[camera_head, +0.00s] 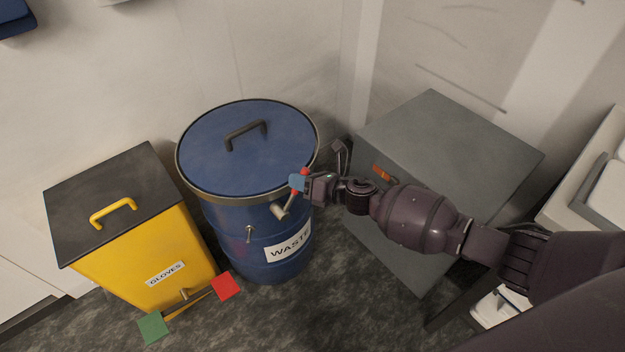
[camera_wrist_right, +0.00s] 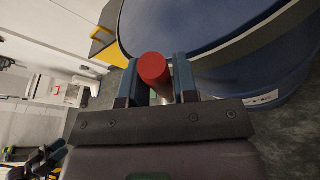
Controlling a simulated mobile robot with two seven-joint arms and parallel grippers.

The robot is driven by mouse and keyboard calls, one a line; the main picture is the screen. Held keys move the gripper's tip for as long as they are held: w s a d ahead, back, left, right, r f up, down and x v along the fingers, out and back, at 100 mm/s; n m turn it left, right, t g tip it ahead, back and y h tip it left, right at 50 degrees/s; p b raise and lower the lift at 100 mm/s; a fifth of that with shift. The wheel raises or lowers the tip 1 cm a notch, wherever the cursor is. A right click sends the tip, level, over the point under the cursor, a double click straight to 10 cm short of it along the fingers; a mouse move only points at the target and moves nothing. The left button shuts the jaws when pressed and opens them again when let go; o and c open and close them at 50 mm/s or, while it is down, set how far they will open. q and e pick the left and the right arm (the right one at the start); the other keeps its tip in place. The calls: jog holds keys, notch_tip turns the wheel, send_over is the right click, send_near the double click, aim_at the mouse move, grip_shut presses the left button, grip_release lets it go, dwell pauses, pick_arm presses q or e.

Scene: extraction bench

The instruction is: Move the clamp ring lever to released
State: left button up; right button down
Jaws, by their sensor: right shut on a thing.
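The blue waste drum (camera_head: 262,235) has a blue lid (camera_head: 225,160) with a dark handle, held by a grey clamp ring (camera_head: 215,196) around its rim. The clamp ring lever (camera_head: 280,211) is on the drum's right front side, just below the rim. It slants up to the right and ends in a red tip (camera_head: 305,171). My right gripper (camera_head: 298,182) is shut on the lever near this tip. In the right wrist view the red tip (camera_wrist_right: 153,69) sits between the two blue fingers, partly hiding the grey shaft. My left gripper is not in view.
A yellow gloves bin (camera_head: 140,262) with a black lid stands left of the drum. A bar with green (camera_head: 153,328) and red (camera_head: 226,286) plates is at its front. A grey cabinet (camera_head: 440,150) stands right of the drum, under my right arm.

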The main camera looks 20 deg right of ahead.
aim_at(292, 190)
jog(key=shift+s+a+r+n+h+p, duration=0.1)
jog(key=shift+a+r+n+h+p, duration=0.15)
jog(key=shift+a+r+p, duration=0.2)
jog(key=shift+s+a+r+n+h+p, duration=0.15)
jog(key=shift+a+r+n+p, duration=0.15)
jog(key=shift+r, duration=0.25)
jog(key=shift+s+a+n+h+p, duration=0.15)
jog(key=shift+a+n+h+p, duration=0.25)
jog(key=shift+a+n+p, duration=0.35)
jog(key=shift+s+f+p, duration=0.1)
jog(key=shift+s+p, duration=0.05)
jog(key=shift+p, duration=0.25)
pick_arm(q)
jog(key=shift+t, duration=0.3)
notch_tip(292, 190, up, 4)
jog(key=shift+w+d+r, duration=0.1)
pick_arm(e)
jog(key=shift+s+a+f, duration=0.1)
jog(key=shift+a+f, duration=0.05)
jog(key=c, duration=0.9)
grip_release()
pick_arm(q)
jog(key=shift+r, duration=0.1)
